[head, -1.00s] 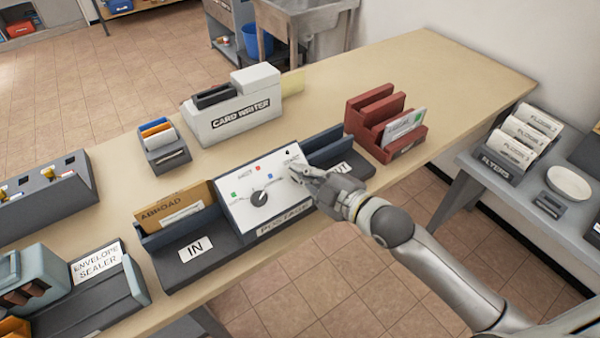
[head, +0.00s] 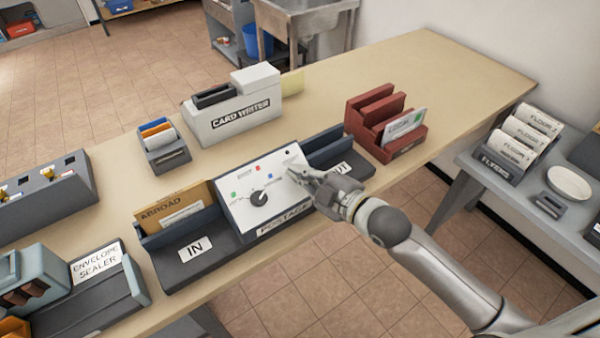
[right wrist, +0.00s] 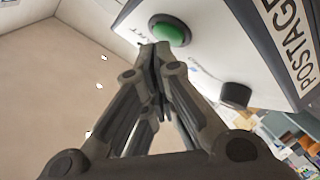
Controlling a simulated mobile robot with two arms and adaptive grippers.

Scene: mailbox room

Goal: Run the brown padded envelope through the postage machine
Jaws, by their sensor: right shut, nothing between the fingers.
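The brown padded envelope (head: 178,207), marked ABROAD, stands upright in the IN tray (head: 197,248) of the postage machine. The machine's white sloping panel (head: 233,205) has a black dial (head: 259,198) and small coloured marks. My right gripper (head: 293,173) is shut and empty at the panel's right side. In the right wrist view its fingertips (right wrist: 153,52) are close by a green button (right wrist: 170,30); I cannot tell whether they touch it. The dial (right wrist: 235,95) also shows there. The hand hides part of the OUT side (head: 330,152). My left gripper is not in view.
The envelope sealer (head: 93,270) is left of the machine. The card writer (head: 235,115) and a small holder (head: 165,158) stand behind. A red rack (head: 362,115) stands to the right. The bench (head: 440,75) is clear at the far right.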

